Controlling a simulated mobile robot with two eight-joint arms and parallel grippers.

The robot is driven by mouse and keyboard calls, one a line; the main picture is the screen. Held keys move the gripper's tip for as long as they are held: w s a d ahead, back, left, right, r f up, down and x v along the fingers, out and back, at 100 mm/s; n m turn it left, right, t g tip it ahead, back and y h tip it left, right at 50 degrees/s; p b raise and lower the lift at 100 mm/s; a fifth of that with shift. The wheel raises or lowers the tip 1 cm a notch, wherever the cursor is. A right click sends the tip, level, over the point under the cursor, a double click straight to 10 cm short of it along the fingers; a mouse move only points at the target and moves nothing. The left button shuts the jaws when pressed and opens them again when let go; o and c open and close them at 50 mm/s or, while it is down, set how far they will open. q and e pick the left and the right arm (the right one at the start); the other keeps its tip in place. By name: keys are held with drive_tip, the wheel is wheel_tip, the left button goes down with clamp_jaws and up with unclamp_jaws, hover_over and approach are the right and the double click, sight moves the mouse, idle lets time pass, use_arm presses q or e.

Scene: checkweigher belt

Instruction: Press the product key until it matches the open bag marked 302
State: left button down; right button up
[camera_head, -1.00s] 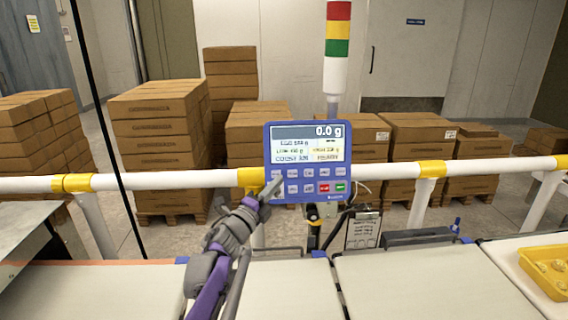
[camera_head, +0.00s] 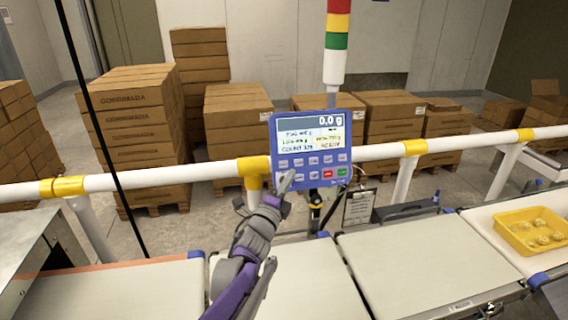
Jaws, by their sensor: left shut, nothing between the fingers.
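The blue checkweigher panel (camera_head: 311,148) is mounted at the white rail. Its screen (camera_head: 311,134) shows 0.0 g above smaller lines of text too blurred to read surely. Below are two rows of keys, mostly grey, with a red and a green key at lower right. My left gripper (camera_head: 287,181) is shut and empty, its fingertips in front of the lower-left keys. I cannot tell whether it touches one; it partly hides that corner. My right gripper is not in view. No open bag marked 302 can be made out.
The white rail (camera_head: 385,152) with yellow joints crosses the view. Pale belts (camera_head: 400,262) lie in front, with a yellow tray (camera_head: 508,240) of small items at right. A clipboard (camera_head: 358,207) hangs below the panel. Stacked cartons (camera_head: 130,120) stand behind; a signal tower (camera_head: 336,45) rises above.

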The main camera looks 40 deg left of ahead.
sight(287, 161)
use_arm(q)
drive_tip(key=shift+w+f, duration=0.1)
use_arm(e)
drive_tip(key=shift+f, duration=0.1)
use_arm(q)
drive_tip(key=w+a+f+b, duration=0.2)
drive_tip(key=w+a, duration=0.3)
drive_tip(key=a, duration=0.1)
drive_tip(key=shift+a+f, duration=0.15)
drive_tip(key=shift+a, duration=0.15)
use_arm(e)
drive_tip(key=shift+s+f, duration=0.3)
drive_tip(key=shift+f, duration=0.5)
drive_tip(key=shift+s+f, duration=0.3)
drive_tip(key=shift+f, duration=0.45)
use_arm(q)
drive_tip(key=shift+w, duration=0.1)
idle(0.5)
drive_tip(key=shift+w+a+f, duration=0.1)
drive_tip(key=shift+w+a, duration=0.1)
drive_tip(key=shift+a, duration=0.1)
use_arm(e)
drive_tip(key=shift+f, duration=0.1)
